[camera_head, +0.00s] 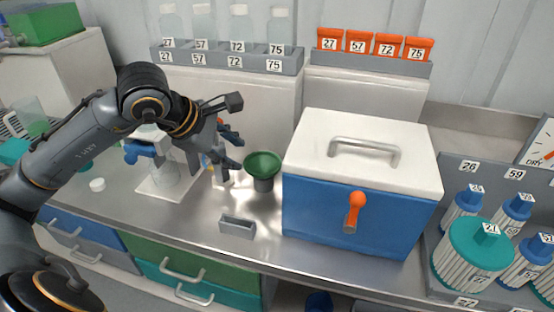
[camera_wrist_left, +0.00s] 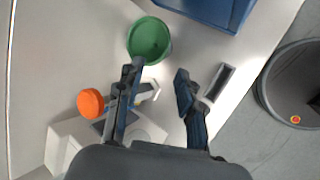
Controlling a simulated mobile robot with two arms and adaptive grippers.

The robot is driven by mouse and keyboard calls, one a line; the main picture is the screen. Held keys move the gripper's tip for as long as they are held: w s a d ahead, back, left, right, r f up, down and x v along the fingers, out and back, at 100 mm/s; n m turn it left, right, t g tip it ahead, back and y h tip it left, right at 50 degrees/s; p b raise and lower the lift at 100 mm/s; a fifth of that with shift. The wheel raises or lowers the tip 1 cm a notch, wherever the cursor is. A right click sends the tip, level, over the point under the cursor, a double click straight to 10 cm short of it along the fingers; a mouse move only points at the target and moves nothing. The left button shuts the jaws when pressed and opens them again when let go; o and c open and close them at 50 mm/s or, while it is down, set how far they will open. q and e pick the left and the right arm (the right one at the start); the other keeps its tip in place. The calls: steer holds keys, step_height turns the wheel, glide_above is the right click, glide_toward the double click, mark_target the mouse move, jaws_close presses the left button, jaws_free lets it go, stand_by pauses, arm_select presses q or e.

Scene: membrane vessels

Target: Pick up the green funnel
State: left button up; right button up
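The green funnel (camera_head: 263,166) stands upright on the steel counter, just left of the blue box. Its wide mouth faces up. It also shows in the left wrist view (camera_wrist_left: 149,38), beyond my fingertips. My left gripper (camera_head: 238,152) is open and empty, to the left of the funnel with a gap between them. In the left wrist view its two fingers (camera_wrist_left: 158,74) are spread apart, with the funnel ahead and nearer the left finger. My right gripper is not in view.
A blue box (camera_head: 340,217) with a white handled lid stands right of the funnel. A small grey holder (camera_head: 237,227) sits in front of it. Behind are racks of bottles (camera_head: 202,22) and orange packs (camera_head: 358,41). An orange cap (camera_wrist_left: 90,102) and grey bin (camera_wrist_left: 268,95) show in the wrist view.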

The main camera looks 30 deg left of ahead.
arm_select(q)
steer(key=p+x, duration=0.1)
steer(key=x, duration=0.3)
steer(key=p+x, duration=0.1)
steer(key=x, duration=0.3)
steer(key=p+x, duration=0.1)
steer(key=x, duration=0.3)
steer(key=shift+s+a+f, duration=0.1)
steer(key=shift+s+f, duration=0.05)
steer(key=shift+f, duration=0.6)
jaws_close()
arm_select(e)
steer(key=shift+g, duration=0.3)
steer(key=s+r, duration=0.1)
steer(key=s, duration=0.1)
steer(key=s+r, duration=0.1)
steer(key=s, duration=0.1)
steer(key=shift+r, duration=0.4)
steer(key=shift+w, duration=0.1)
